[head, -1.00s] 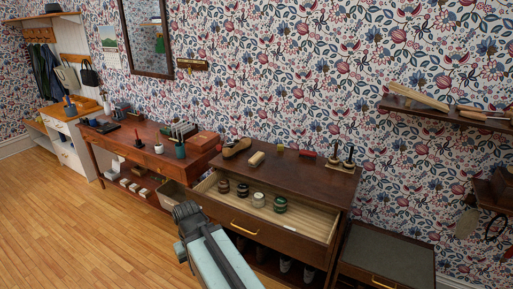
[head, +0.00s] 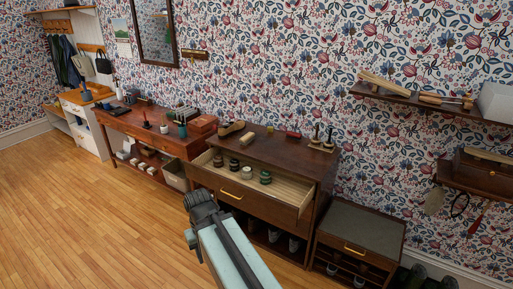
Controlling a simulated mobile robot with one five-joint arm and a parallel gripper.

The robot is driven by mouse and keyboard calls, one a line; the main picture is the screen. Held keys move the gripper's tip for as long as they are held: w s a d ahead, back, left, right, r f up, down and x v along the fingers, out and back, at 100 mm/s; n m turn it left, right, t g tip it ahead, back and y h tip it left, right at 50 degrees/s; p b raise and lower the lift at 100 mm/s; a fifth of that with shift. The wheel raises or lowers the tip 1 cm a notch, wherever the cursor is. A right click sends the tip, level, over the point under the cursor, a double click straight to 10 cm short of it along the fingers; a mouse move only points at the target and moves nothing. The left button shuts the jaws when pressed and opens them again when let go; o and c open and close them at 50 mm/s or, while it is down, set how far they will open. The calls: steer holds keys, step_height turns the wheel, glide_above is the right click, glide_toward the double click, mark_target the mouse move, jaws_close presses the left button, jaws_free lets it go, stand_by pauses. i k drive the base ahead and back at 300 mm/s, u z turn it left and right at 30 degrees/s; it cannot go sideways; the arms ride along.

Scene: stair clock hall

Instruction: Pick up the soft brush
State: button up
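I cannot tell for sure which thing is the soft brush. A pale wooden block (head: 248,139), possibly a brush, lies on top of the dark wooden dresser (head: 280,150). A red-topped piece (head: 293,134), also possibly a brush, lies farther right there. A brown wall-hung piece (head: 195,54) looks brush-like too. My gripper (head: 197,204) is in the lower middle of the head view, in front of the dresser and apart from these things. Its fingers are too dark and small to show whether they are open.
The dresser's top drawer (head: 290,212) is pulled out and holds several round tins. A brown shoe (head: 230,129) and a stand with upright pieces (head: 322,145) are on top. A low cabinet (head: 360,228) stands right. Wall shelves (head: 425,103) hang right. The wooden floor (head: 90,220) at left is clear.

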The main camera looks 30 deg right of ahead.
mark_target(249, 136)
steer(key=k, duration=0.15)
steer(key=z, duration=1.3)
steer(key=i, duration=2.5)
steer(key=u, duration=3.3)
